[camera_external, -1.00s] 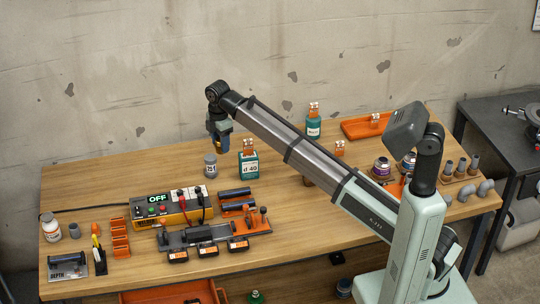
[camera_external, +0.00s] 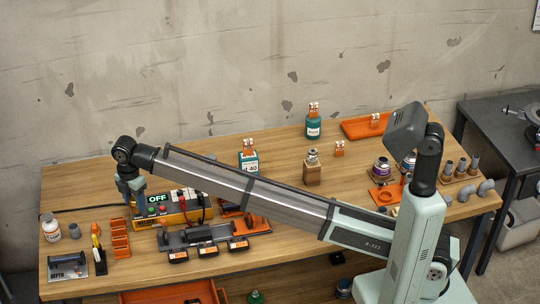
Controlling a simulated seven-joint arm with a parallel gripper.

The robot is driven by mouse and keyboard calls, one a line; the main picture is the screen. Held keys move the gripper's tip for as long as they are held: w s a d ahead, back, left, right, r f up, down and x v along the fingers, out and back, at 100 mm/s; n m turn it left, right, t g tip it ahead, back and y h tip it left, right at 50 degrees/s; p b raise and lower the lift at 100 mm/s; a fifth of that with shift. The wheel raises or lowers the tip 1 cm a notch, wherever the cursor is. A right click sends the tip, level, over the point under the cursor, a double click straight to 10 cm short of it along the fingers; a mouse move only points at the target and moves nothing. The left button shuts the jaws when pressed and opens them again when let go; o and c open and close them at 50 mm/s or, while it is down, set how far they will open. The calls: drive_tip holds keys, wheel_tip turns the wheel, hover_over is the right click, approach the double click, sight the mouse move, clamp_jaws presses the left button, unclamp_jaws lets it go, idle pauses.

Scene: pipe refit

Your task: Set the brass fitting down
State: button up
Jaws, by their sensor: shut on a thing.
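My gripper (camera_external: 136,203) points down over the left part of the workbench, just left of the OFF meter box. It is shut on the brass fitting, which is too small and too much covered by the fingers to make out clearly. I cannot tell whether the fitting touches the bench top or hangs above it.
The meter box (camera_external: 172,210) stands close on the right of my gripper. An orange rack (camera_external: 120,238) is in front of it, and a white bottle (camera_external: 50,228) is at far left. Bare wooden bench (camera_external: 80,190) lies to the left. My forearm crosses above the bench's middle.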

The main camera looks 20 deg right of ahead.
drive_tip(key=s+a, duration=0.3)
drive_tip(key=s, duration=0.1)
drive_tip(key=shift+w+a+f, duration=0.1)
drive_tip(key=shift+f, duration=5.2)
drive_tip(key=shift+w+f, duration=0.1)
drive_tip(key=shift+f, duration=5.15)
drive_tip(key=shift+f, duration=0.15)
drive_tip(key=o, duration=1.1)
wheel_tip(320, 180, up, 12)
drive_tip(key=shift+r, duration=0.15)
